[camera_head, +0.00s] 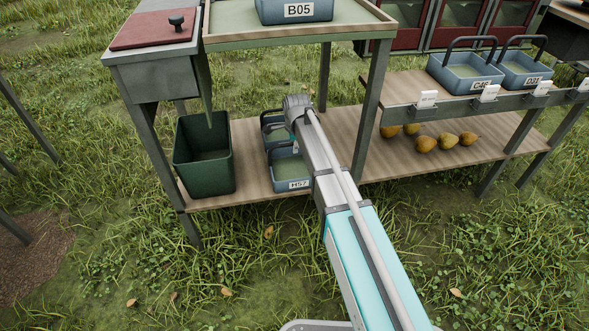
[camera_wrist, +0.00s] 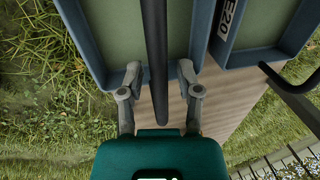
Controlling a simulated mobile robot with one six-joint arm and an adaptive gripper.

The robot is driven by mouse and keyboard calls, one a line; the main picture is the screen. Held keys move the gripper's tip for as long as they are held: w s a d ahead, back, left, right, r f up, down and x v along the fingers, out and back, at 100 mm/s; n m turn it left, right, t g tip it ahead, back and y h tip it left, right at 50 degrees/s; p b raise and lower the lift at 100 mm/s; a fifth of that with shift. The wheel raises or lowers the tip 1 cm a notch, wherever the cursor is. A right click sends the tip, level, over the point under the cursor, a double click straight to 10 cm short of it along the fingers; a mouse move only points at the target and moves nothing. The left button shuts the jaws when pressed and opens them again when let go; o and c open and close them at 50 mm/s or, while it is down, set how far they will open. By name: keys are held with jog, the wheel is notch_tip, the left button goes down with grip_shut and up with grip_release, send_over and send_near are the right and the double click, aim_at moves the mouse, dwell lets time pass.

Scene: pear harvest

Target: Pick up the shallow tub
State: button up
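In the wrist view, my gripper (camera_wrist: 160,67) is open, its two fingers apart on either side of a dark bar-like handle (camera_wrist: 157,35). The handle runs above a shallow blue-grey tub (camera_wrist: 203,35) with a green inside. A gap shows between each finger and the handle. A second tub marked E20 (camera_wrist: 228,32) stands close on the right. In the head view, a tub marked H57 (camera_head: 292,184) sits on the lower shelf with another tub (camera_head: 272,124) behind it. My arm hides part of both, and my gripper is hidden there.
A deep green bin (camera_head: 186,165) stands left of the tubs on the wooden lower shelf (camera_head: 246,180). A tub marked B05 (camera_head: 298,10) sits on the upper table above. Several pears (camera_head: 425,143) lie right. Tubs C46 (camera_head: 478,85) and D21 stand on the right-hand shelf.

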grip_shut()
jog(key=shift+r, duration=0.15)
notch_tip(320, 180, up, 3)
jog(key=p, duration=0.3)
jog(key=shift+r+p, duration=0.2)
jog(key=shift+p, duration=0.15)
jog(key=s+d+r+p, duration=0.3)
jog(key=s+r+p, duration=0.6)
jog(key=s, duration=0.4)
jog(key=shift+s+d+r, duration=0.15)
jog(key=shift+s, duration=0.15)
dwell(0.9)
